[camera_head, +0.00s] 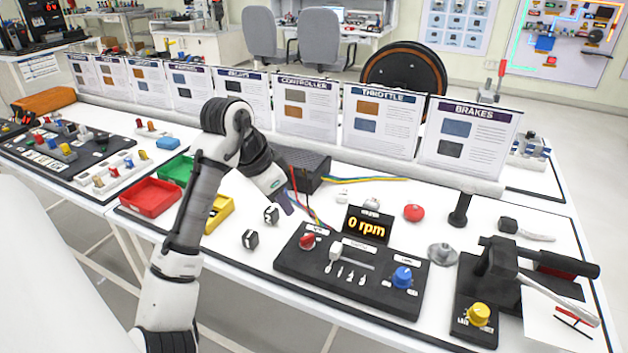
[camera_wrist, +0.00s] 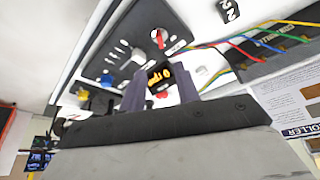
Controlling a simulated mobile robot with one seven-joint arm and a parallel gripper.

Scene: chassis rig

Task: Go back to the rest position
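My arm rises from the bottom left of the head view and bends over at the top. My gripper (camera_head: 286,203) points down and right above the white bench, behind the black control panel (camera_head: 338,293). In the wrist view the two dark fingers of my gripper (camera_wrist: 160,88) stand apart. I see nothing held between them; the lit display reading 0 rpm (camera_wrist: 162,78) shows in the gap beyond. That display (camera_head: 367,229) also shows in the head view, at the back of the panel. Whether the fingers touch anything is not clear.
Coloured wires run from the black controller box (camera_head: 303,168) near my gripper. Two black cubes (camera_head: 271,215) (camera_head: 250,239), a red bin (camera_head: 150,197) and a yellow bin (camera_head: 221,212) lie around my arm. A brake lever unit (camera_head: 497,270) stands at right. Upright cards (camera_head: 305,108) line the back.

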